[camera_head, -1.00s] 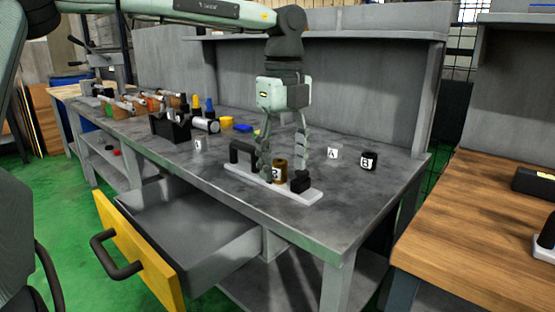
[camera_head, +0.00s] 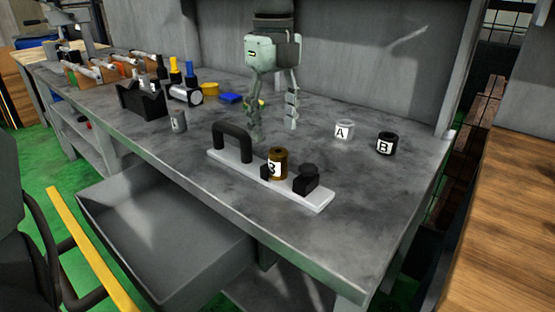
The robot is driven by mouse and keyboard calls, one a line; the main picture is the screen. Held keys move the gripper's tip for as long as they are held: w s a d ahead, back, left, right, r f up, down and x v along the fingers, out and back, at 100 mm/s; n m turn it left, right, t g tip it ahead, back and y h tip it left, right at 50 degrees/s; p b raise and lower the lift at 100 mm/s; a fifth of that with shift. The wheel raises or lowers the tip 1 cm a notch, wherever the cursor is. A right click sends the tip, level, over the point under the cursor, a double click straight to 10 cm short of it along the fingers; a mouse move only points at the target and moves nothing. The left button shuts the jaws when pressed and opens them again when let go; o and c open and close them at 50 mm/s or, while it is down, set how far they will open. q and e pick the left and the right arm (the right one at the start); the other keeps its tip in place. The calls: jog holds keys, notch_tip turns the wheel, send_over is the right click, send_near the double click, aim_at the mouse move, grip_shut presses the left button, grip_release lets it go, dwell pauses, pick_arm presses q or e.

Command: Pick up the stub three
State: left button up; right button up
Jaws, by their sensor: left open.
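A brown-gold cylinder (camera_head: 279,163), its white label partly visible and looking like a 3, stands upright on a white plate (camera_head: 228,164) on the grey workbench. A small black block (camera_head: 306,180) is on the plate to its right and a black arched handle (camera_head: 233,138) to its left. My left gripper (camera_head: 273,127) points down with its fingers spread, empty. In the picture it is above and behind the cylinder, apart from it. My right gripper is not in view.
A pale stub marked A (camera_head: 344,131) and a black stub marked B (camera_head: 386,144) stand to the right. A grey labelled piece (camera_head: 178,121) and a black V-shaped holder (camera_head: 143,102) stand left. An open drawer (camera_head: 166,228) juts out in front. The bench's right end is clear.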

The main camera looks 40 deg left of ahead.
aim_at(278, 151)
pick_arm(q)
jog(key=f, duration=0.3)
jog(key=d+f+p, duration=0.1)
jog(key=shift+w+f, duration=0.1)
jog(key=shift+f, duration=0.3)
jog(key=shift+a+f, duration=0.1)
jog(key=shift+f, duration=0.45)
grip_shut()
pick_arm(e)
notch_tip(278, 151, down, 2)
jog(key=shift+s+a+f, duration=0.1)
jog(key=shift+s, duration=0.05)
pick_arm(q)
jog(key=shift+w, duration=0.1)
